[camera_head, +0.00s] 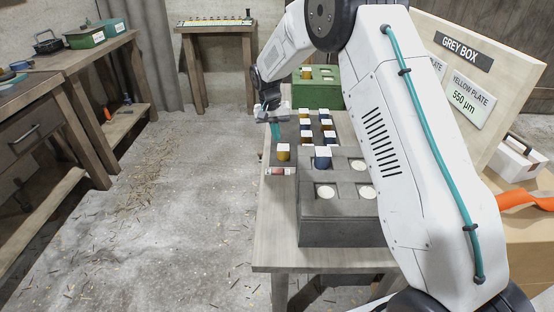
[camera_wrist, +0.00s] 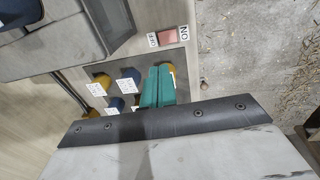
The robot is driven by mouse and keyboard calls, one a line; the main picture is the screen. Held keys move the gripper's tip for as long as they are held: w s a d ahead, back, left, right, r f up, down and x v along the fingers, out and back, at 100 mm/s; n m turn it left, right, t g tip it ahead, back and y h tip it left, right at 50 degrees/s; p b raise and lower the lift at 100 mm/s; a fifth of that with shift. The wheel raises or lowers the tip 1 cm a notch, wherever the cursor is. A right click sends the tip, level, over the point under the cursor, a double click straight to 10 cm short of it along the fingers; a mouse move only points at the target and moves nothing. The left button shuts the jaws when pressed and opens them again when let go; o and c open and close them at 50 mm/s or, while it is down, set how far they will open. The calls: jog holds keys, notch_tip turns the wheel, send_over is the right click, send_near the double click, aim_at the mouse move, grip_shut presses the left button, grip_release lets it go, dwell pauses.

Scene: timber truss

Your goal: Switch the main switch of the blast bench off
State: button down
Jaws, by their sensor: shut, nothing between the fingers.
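The main switch (camera_head: 280,171) is a small red rocker at the near left edge of the blast bench (camera_head: 262,225). In the wrist view the switch (camera_wrist: 168,37) sits between an ON label on its right and an OFF label on its left. I cannot tell which way the rocker is tipped. My gripper (camera_head: 275,131) is shut and empty, with teal fingers pointing down over the bench's left side, beyond the switch. In the wrist view its fingers (camera_wrist: 158,85) show together, apart from the switch.
A grey box (camera_head: 340,220) with round pale openings stands right of the switch. Several yellow and blue labelled pieces (camera_head: 283,153) stand close by. A green box (camera_head: 316,90) is behind. A sign board (camera_head: 460,65) stands at right. Floor left of the bench is open.

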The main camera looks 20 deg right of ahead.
aim_at(280, 170)
jog(key=shift+a, duration=0.4)
jog(key=f, duration=0.4)
jog(key=d+f, duration=0.1)
jog(key=f, duration=0.4)
jog(key=d+f, duration=0.1)
jog(key=f, duration=0.3)
jog(key=shift+s+f, duration=0.3)
jog(key=shift+f, duration=0.1)
jog(key=shift+a, duration=0.15)
